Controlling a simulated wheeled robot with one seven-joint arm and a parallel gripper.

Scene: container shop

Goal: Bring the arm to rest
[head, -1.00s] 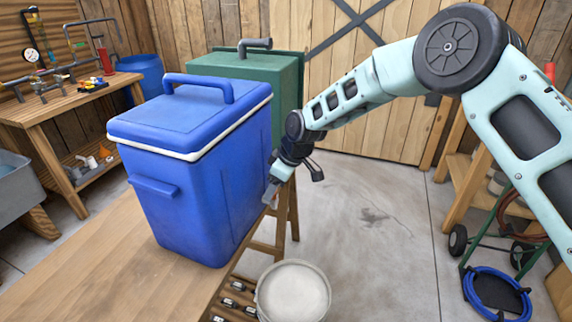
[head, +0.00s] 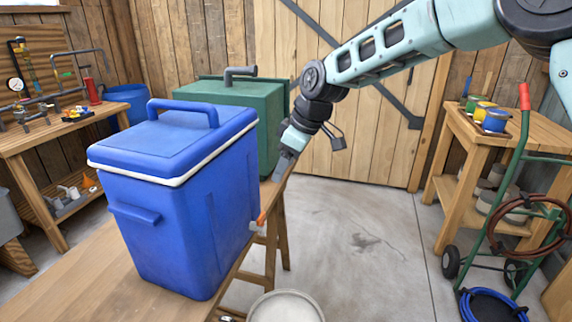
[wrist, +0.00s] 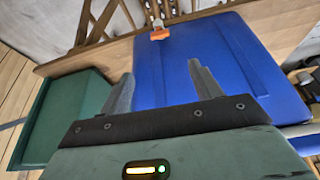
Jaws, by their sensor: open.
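My gripper (head: 279,175) hangs beside the right side of the blue cooler (head: 165,220), above its orange tap (head: 262,216) and apart from it. In the wrist view my gripper (wrist: 160,68) is open, with nothing between its two grey fingers. The blue side of the cooler (wrist: 235,55) lies beyond the fingers, and the orange tap (wrist: 160,34) shows near the cooler's edge. My arm reaches in from the upper right of the head view and slopes down to the cooler.
The cooler stands on a wooden bench (head: 85,278), its lid shut. A green box (head: 228,95) stands behind it. A pale round bucket (head: 286,308) is below the bench edge. A green hand truck (head: 505,205) and paint shelf (head: 450,125) stand right. The middle floor is open.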

